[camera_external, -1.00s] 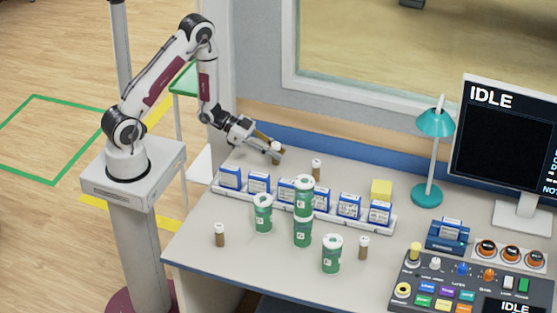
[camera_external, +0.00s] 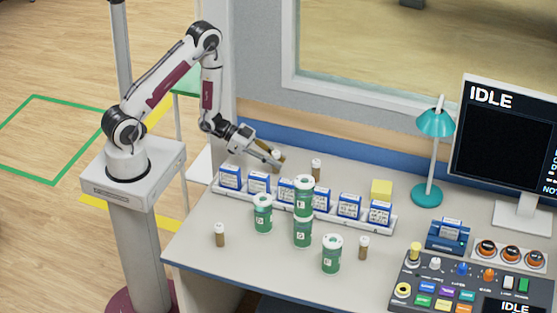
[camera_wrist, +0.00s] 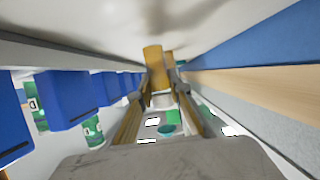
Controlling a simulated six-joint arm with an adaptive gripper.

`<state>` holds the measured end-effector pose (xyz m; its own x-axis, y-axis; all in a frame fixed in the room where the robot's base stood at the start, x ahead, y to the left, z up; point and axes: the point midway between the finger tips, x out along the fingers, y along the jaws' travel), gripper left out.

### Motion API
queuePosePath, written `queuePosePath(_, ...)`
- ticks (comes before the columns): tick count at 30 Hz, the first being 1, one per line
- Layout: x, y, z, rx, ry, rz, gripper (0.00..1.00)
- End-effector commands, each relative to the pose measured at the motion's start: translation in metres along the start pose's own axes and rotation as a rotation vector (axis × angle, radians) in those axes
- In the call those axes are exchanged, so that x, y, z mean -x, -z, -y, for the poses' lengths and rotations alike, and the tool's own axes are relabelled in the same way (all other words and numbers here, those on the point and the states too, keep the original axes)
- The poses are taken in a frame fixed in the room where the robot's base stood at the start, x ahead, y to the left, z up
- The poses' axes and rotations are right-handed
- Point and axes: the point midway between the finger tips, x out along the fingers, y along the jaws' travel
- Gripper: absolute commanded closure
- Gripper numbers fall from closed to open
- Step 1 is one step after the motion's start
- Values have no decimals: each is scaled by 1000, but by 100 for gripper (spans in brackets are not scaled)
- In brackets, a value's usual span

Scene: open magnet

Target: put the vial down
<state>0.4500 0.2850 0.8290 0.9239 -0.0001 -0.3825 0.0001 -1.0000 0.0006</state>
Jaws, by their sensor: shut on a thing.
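My gripper (camera_external: 266,151) is shut on a brown vial with a pale cap (camera_external: 277,154), behind the left part of the rack. In the wrist view the vial (camera_wrist: 154,60) sits between the two fingers (camera_wrist: 158,92), and its amber body shows. The held vial looks close to the desk top; I cannot tell whether it touches. Other similar vials stand upright on the desk: one behind the rack (camera_external: 316,169), one at the front left (camera_external: 220,235) and one at the front right (camera_external: 364,246).
A white rack (camera_external: 338,221) of blue boxes runs in front of my gripper. Green-labelled jars (camera_external: 263,214) stand near it, one stacked on another. A yellow block (camera_external: 381,189), a teal lamp (camera_external: 435,125) and a control panel (camera_external: 465,283) are to the right. The blue wall strip is close behind.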

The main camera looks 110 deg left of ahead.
Motion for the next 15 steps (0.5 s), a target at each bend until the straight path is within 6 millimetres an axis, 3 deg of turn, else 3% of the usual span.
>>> queuePosePath(15, -4, -10, 0, -1, 0, 0, 100)
